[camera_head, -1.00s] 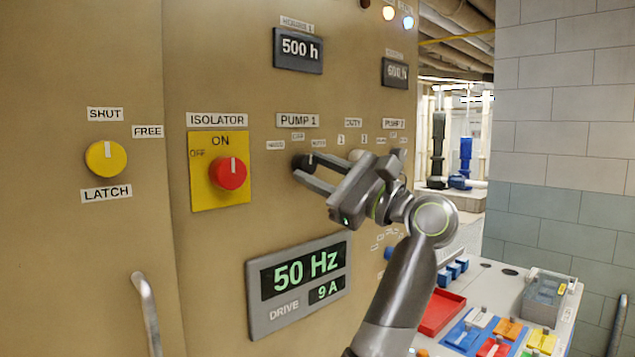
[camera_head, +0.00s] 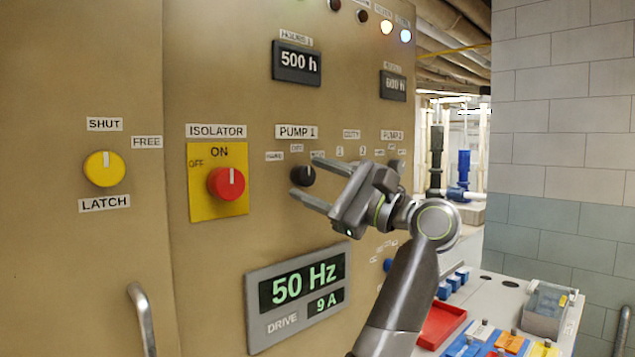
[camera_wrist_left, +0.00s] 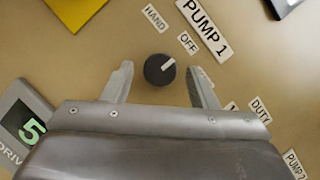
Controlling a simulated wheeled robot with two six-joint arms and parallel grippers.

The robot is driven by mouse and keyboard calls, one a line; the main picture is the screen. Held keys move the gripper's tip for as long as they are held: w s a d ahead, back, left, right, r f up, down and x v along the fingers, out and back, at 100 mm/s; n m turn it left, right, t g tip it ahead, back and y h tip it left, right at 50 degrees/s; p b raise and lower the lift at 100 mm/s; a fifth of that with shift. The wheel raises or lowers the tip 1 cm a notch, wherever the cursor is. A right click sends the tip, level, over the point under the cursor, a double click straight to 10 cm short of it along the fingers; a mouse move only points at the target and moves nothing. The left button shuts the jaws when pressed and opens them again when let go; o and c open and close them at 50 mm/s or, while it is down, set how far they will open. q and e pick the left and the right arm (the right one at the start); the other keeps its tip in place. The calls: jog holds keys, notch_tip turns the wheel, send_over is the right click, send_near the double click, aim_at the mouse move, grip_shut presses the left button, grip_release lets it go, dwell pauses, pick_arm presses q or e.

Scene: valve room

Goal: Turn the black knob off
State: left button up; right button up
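The black knob (camera_head: 303,175) is on the panel under the PUMP 1 label (camera_head: 297,131). In the left wrist view the knob (camera_wrist_left: 160,70) has a white mark pointing toward the upper right, roughly at the OFF label (camera_wrist_left: 187,43). The HAND label (camera_wrist_left: 155,18) is to its left, and a third label is partly hidden by a finger. My left gripper (camera_head: 308,178) is open, its fingers on either side of the knob with gaps between. It also shows in the left wrist view (camera_wrist_left: 161,82). My right gripper is not in view.
A red isolator knob (camera_head: 226,183) on a yellow plate and a yellow latch knob (camera_head: 104,169) are left of the gripper. The drive display (camera_head: 297,292) is below. A bench with a red tray (camera_head: 440,325) and a clear-lidded box (camera_head: 547,309) stands lower right.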

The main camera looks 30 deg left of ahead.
pick_arm(q)
jog(key=w+b+v, duration=0.1)
jog(key=b+v, duration=0.3)
jog(key=v, duration=1.3)
jog(key=shift+s+d+b, duration=0.25)
jog(key=shift+s+b, duration=0.15)
jog(key=shift+s, duration=0.1)
jog(key=shift+r, duration=0.1)
